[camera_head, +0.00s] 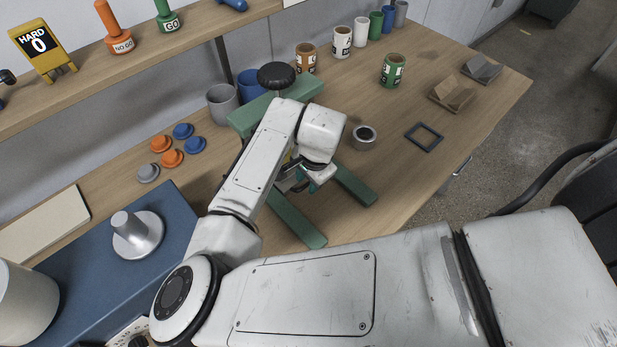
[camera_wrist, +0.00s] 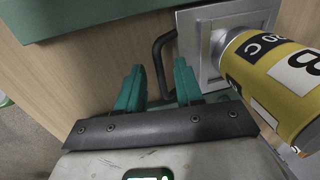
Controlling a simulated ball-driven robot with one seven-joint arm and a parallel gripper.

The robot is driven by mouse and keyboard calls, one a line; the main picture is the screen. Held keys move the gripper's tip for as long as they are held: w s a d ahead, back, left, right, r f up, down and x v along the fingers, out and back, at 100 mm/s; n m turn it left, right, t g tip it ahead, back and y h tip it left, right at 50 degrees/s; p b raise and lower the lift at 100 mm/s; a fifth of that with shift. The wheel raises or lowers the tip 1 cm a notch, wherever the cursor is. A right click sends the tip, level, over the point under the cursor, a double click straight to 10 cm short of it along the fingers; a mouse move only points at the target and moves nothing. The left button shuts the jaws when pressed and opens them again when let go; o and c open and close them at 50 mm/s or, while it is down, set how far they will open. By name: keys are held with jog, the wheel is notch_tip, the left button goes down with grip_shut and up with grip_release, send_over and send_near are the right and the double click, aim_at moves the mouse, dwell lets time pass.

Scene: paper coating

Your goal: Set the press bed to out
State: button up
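The green press (camera_head: 255,114) with a black knob (camera_head: 276,75) stands on the wooden bench, its middle hidden behind my arm. In the wrist view the grey metal press bed (camera_wrist: 196,50) has a black handle (camera_wrist: 158,62) on its left side. A yellow can (camera_wrist: 270,75) marked B and C is on the bed. My gripper (camera_wrist: 160,82) is open, with a teal finger on each side of the handle and gaps visible. In the head view my gripper (camera_head: 305,180) is low in front of the press. I cannot tell how far out the bed is.
Green legs (camera_head: 296,217) of the press reach forward beside my gripper. A grey ring (camera_head: 364,137) and dark square frame (camera_head: 424,137) lie to the right. Several cups and cans stand behind. Orange, blue and grey knobs (camera_head: 172,158) lie left.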

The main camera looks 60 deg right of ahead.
grip_shut()
dwell(0.3)
dwell(1.1)
